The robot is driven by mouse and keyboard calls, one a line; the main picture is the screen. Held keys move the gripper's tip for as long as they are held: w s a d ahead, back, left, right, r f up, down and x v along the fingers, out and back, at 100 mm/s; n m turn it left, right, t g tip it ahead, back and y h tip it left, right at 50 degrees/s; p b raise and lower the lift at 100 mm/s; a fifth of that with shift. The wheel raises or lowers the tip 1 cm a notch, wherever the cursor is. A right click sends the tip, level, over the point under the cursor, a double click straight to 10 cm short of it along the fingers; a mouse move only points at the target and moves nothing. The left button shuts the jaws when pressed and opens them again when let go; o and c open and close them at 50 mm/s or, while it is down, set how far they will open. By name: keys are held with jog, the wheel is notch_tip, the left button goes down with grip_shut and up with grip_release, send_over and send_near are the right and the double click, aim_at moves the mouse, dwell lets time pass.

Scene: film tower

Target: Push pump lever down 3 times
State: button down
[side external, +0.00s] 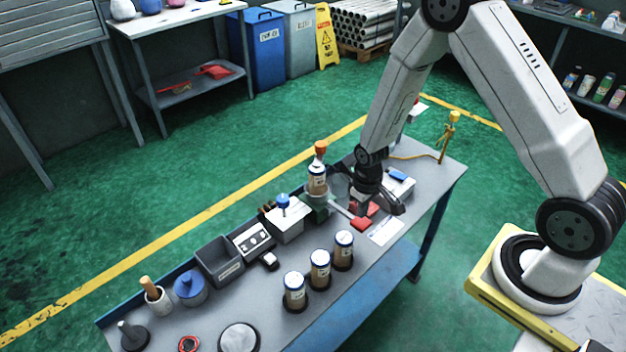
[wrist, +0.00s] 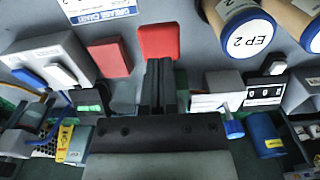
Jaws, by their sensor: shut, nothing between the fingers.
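The pump lever is a grey bar (side external: 340,208) with a red end pad (side external: 361,223), running out from the pump (side external: 317,208) on the bench. A tan cylinder with an orange top stands above the pump. In the wrist view the red pad (wrist: 158,41) lies just beyond my fingertips. My gripper (wrist: 160,66) is shut and empty. In the side view my gripper (side external: 358,207) is low over the bench, close beside the pad. My fingers hide part of the lever, and I cannot tell whether they touch it. How far the lever is tilted is unclear.
A second red block (wrist: 110,57) lies beside the pad. Several labelled cylinders (side external: 320,268) stand along the bench's front. A white box with a blue knob (side external: 287,220) and a grey bin (side external: 220,260) stand left of the pump. A yellow post (side external: 447,135) stands at the right end.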

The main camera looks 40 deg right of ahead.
aim_at(361, 221)
jog(key=shift+f, duration=2.85)
jog(key=shift+w+r, duration=0.1)
jog(key=shift+r, duration=2.8)
